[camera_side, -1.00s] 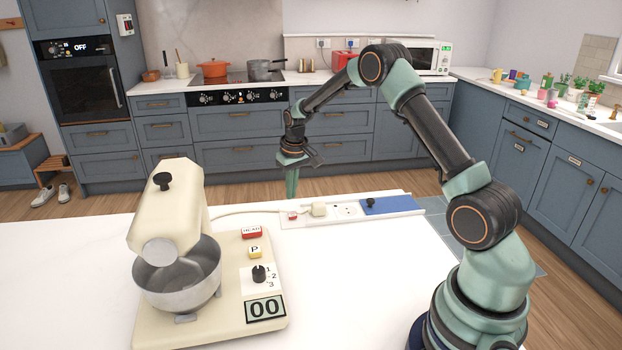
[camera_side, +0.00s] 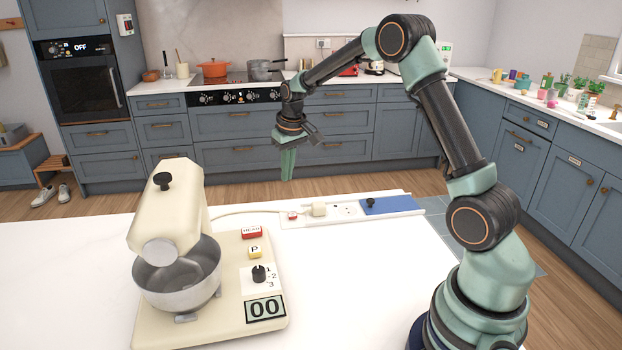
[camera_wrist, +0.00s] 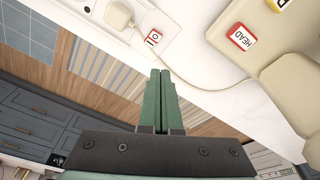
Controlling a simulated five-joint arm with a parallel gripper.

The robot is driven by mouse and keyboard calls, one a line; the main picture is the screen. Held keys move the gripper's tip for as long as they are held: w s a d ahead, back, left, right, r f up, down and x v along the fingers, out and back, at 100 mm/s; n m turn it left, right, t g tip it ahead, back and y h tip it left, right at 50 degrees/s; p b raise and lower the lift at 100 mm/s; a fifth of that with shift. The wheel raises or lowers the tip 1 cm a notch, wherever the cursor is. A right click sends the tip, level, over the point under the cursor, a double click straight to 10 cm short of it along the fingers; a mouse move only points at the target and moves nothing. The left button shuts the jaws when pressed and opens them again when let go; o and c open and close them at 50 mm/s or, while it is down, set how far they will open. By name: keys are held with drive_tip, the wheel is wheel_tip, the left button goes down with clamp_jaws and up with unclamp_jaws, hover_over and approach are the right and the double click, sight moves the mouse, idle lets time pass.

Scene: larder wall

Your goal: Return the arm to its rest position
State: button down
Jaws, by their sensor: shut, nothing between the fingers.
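My gripper (camera_side: 287,165) hangs in the air above the far edge of the white table, pointing down, in the side view. In the wrist view the two green fingers of my gripper (camera_wrist: 160,76) lie side by side, shut, with nothing between them.
A cream stand mixer (camera_side: 175,215) with a steel bowl stands at the table's left front. A power strip (camera_side: 335,211) with a plug and a blue section (camera_side: 390,205) lies along the far edge. The table's middle (camera_side: 340,270) is clear.

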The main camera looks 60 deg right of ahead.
drive_tip(key=s+a+r+n+t, duration=0.1)
drive_tip(key=s+a+r+t, duration=0.1)
drive_tip(key=s+a+r, duration=0.9)
drive_tip(key=s+a+n+t, duration=0.1)
drive_tip(key=s+a, duration=0.4)
drive_tip(key=s, duration=0.5)
drive_tip(key=shift+r+n+t+y, duration=0.3)
drive_tip(key=shift+r, duration=0.15)
